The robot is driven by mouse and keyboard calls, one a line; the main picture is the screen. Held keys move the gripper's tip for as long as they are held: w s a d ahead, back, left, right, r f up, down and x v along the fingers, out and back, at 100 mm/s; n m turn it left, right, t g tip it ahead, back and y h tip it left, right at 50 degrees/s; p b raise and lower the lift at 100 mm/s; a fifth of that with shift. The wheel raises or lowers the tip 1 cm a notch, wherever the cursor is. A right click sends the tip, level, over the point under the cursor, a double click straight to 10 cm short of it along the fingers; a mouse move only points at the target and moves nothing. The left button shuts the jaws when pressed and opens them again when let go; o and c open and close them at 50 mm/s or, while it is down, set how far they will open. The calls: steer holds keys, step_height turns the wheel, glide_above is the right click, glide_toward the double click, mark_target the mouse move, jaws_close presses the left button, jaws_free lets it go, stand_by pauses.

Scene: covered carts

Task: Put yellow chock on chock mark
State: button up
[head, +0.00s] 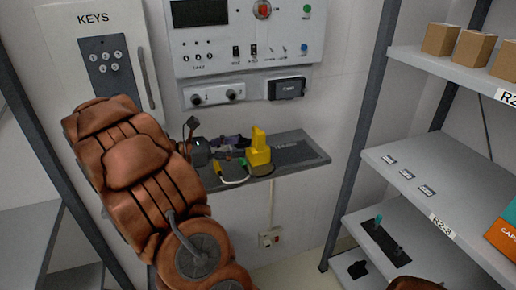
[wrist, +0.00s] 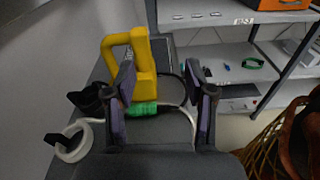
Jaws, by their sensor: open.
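The yellow chock (head: 258,155), a block with an upright loop-like part, stands on a small grey wall shelf. In the wrist view the chock (wrist: 146,84) stands beyond my gripper, partly hidden behind the left finger. My gripper (head: 228,146) is just left of the chock in the head view. In the wrist view my gripper (wrist: 160,70) has its fingers spread, with nothing held between them. I cannot make out a clear chock mark; a dark patch (head: 295,153) with faint markings lies right of the chock on the shelf.
A white cable with a green part (wrist: 142,109) lies close below the fingers. A control panel (head: 245,40) and a key cabinet (head: 97,60) are on the wall above. A rack (head: 425,180) with boxes stands at right. The wall shelf's right end (head: 318,157) looks clear.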

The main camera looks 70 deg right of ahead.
mark_target(256, 135)
steer(key=shift+n+g+h, duration=0.3)
steer(key=shift+n+h, duration=0.1)
steer(key=shift+s+d+r+p, duration=0.1)
steer(key=shift+s+d+p, duration=0.2)
steer(key=shift+s+d, duration=0.75)
steer(key=shift+s+d+r+p, duration=0.15)
steer(key=shift+s+d+p, duration=0.3)
steer(key=shift+d, duration=1.15)
steer(key=shift+s+d+r+p, duration=0.1)
steer(key=shift+s+d+p, duration=0.1)
steer(key=shift+s+d, duration=0.9)
steer(key=shift+w+d, duration=0.2)
jaws_close()
